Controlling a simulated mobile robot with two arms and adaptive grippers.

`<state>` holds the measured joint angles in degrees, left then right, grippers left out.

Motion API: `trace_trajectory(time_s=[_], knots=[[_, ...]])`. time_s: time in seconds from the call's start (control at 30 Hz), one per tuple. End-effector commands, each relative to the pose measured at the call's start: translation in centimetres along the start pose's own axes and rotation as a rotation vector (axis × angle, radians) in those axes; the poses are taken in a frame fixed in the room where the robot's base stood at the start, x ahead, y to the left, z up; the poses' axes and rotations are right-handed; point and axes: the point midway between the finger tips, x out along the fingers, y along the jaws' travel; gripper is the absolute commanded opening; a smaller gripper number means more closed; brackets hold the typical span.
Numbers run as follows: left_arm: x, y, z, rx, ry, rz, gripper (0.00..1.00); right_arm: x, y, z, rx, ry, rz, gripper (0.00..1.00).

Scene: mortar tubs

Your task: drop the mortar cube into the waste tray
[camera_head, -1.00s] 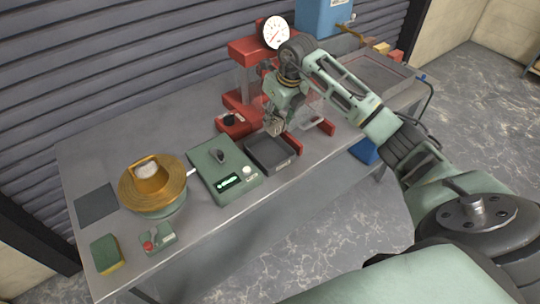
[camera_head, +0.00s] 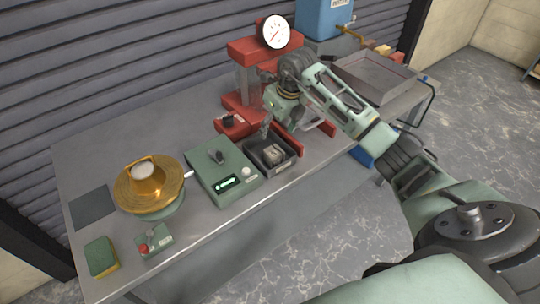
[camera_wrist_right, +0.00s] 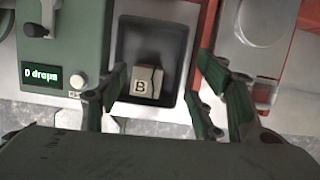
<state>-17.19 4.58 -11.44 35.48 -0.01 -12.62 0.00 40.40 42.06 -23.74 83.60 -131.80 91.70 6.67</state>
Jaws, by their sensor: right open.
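The mortar cube (camera_head: 274,154) is a small beige-grey block lying in the small dark tray (camera_head: 292,164), taken as the waste tray. In the right wrist view the cube (camera_wrist_right: 145,84) shows a letter B and a dark crack; the tray (camera_wrist_right: 172,42) surrounds it. My right gripper (camera_head: 275,124) is above the tray. My left gripper is not in view.
A green device (camera_head: 222,170) with a display stands directly left of the tray. A red press (camera_head: 240,105) with a dial stands behind. A brass-coloured round apparatus (camera_head: 150,190), a sponge (camera_head: 101,257) and a small switch box (camera_head: 154,241) are further left. A large metal tray (camera_head: 375,75) is back right.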

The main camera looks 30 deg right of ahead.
Motion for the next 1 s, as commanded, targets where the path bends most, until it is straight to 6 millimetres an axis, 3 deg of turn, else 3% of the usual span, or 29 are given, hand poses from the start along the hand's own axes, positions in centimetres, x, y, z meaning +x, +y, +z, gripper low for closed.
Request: trace_trajectory(time_s=[0.2,0.33,0.8,1.0], knots=[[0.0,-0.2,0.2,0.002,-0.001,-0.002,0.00,0.0,0.0,-0.1,0.000,0.002,-0.001,0.60],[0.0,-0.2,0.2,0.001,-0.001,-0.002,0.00,-1.0,-0.1,0.0,0.000,0.000,-0.002,0.60],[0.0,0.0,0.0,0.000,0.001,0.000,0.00,-10.2,-0.1,0.1,-0.001,-0.002,-0.002,0.60],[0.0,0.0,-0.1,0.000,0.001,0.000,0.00,-11.8,-0.1,0.0,0.000,0.000,-0.001,0.60]])
